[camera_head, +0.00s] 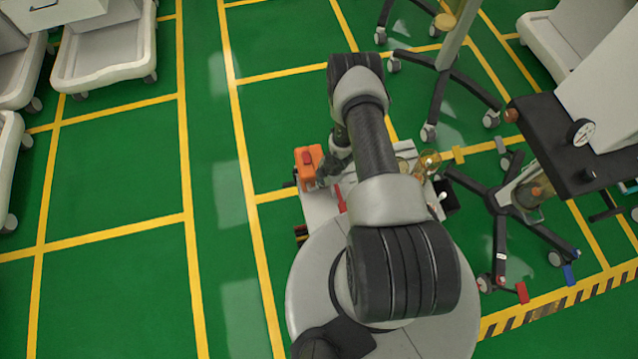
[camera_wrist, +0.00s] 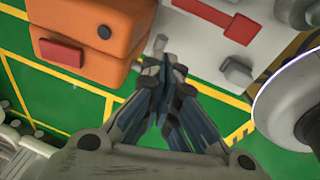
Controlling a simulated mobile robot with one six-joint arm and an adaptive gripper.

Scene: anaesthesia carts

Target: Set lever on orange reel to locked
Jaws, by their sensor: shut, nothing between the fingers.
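An orange boxy unit (camera_head: 308,168), which I take for the orange reel, sits at the left edge of a white surface in the head view. In the head view my gripper (camera_head: 330,168) is partly hidden by my arm.
A red handle (camera_wrist: 215,18) lies on the white surface (camera_wrist: 262,14) right of the orange unit. A pale round thing (camera_wrist: 270,105) stands at the right of the wrist view. Wheeled stands (camera_head: 440,75) are behind on the right.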

